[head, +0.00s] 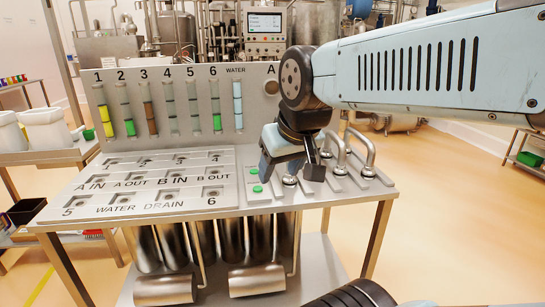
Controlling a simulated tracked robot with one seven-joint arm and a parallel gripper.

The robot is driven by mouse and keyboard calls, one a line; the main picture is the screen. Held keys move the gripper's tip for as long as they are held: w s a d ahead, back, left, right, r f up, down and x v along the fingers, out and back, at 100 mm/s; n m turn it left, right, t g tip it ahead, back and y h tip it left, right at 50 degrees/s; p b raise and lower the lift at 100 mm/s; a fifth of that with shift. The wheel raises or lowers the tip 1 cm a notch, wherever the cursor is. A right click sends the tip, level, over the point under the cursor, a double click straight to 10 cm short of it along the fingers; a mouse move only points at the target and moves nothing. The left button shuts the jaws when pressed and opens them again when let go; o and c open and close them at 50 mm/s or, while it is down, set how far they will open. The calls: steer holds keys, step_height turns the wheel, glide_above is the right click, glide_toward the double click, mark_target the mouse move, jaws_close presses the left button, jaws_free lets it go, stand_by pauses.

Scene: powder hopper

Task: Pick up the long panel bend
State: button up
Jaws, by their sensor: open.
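Polished metal U-shaped bends stand on small plates at the right end of the bench. One bend (370,152) stands furthest right, and another bend (340,152) is just left of it. Which one is the long panel bend I cannot tell for certain. My gripper (290,174) points down over the left part of this row, with its jaws open. A metal foot (290,181) shows between the fingers; the part above it is hidden by the gripper. I cannot tell whether the fingers touch it.
The port panel (140,183) with numbered and lettered holes lies left of my gripper. Green buttons (257,189) sit beside it. The upright board (180,75) with coloured sight tubes stands behind. White containers (45,130) are on a side shelf at left. Open floor is at right.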

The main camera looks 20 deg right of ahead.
steer(key=shift+o, duration=0.4)
steer(key=w+a+n+t, duration=0.2)
steer(key=w+n+t, duration=0.1)
steer(key=w, duration=1.4)
steer(key=shift+w+f+t+y, duration=0.2)
steer(key=shift+w+t+y, duration=0.05)
steer(key=shift+t+y, duration=0.15)
steer(key=w+d+f+n+t+h, duration=0.1)
steer(key=w+d+f+t, duration=0.1)
steer(key=w, duration=0.4)
steer(key=w+d+f+n+t+h, duration=0.1)
steer(key=w+h, duration=0.1)
steer(key=w, duration=0.5)
steer(key=w+d+f+n+h, duration=0.1)
steer(key=d+f+h, duration=0.3)
steer(key=w+d+f+n+h, duration=0.1)
steer(key=w+d+f+h, duration=0.1)
steer(key=d+f+h, duration=0.2)
steer(key=w+d+f+n+h, duration=0.1)
steer(key=d+f+n+h, duration=0.1)
steer(key=d+f+h, duration=0.2)
steer(key=shift+w+f+g+h, duration=0.2)
steer(key=shift+f+h, duration=0.1)
steer(key=shift+f, duration=0.25)
steer(key=shift+w+f+g+h, duration=0.2)
steer(key=shift+f+h, duration=0.1)
steer(key=shift+f, duration=0.25)
steer(key=shift+x, duration=6.9)
steer(key=shift+r, duration=0.1)
steer(key=shift+c, duration=0.3)
